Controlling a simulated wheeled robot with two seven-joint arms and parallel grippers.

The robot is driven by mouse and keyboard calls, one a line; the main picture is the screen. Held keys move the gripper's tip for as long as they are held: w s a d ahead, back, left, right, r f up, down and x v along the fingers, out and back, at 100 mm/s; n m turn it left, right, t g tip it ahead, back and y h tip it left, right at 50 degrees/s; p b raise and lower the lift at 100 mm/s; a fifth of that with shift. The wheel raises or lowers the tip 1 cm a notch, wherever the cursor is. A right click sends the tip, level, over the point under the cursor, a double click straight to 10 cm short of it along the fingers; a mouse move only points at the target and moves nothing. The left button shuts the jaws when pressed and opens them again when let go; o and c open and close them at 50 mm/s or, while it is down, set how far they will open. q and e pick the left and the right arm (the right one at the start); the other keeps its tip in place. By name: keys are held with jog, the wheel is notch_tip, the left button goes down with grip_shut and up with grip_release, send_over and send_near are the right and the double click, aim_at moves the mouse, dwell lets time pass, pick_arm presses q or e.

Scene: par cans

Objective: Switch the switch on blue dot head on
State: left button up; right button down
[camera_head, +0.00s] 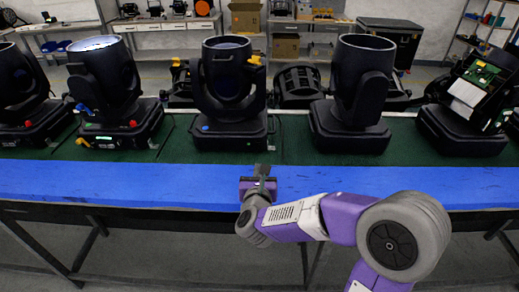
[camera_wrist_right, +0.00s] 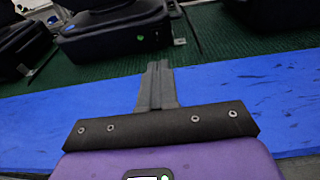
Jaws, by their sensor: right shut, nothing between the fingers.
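Several black moving heads stand in a row on the green part of the table. The middle head (camera_head: 230,90) has a small blue mark (camera_head: 205,128) low on its base. The head left of it (camera_head: 104,85) also has a blue piece at its left side, with green, red and yellow marks. I cannot make out a switch on either. My right gripper (camera_head: 262,171) is shut and empty over the blue strip, in front of the middle head and apart from it. In the wrist view, its closed fingers (camera_wrist_right: 158,68) point toward a black base (camera_wrist_right: 115,28). My left gripper is out of view.
The blue strip (camera_head: 120,180) along the table's front is clear. Another head (camera_head: 355,90) stands to the right, and one with opened electronics (camera_head: 468,105) is farther right. Cardboard boxes (camera_head: 246,15) and shelves are in the background.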

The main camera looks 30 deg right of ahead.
send_near(260, 143)
jog(key=x, duration=0.5)
jog(key=shift+w+d+f, duration=0.1)
jog(key=shift+w+f, duration=0.1)
jog(key=shift+f, duration=0.1)
jog(key=shift+w+d, duration=0.3)
jog(key=shift+w, duration=0.15)
jog(key=shift+r, duration=0.1)
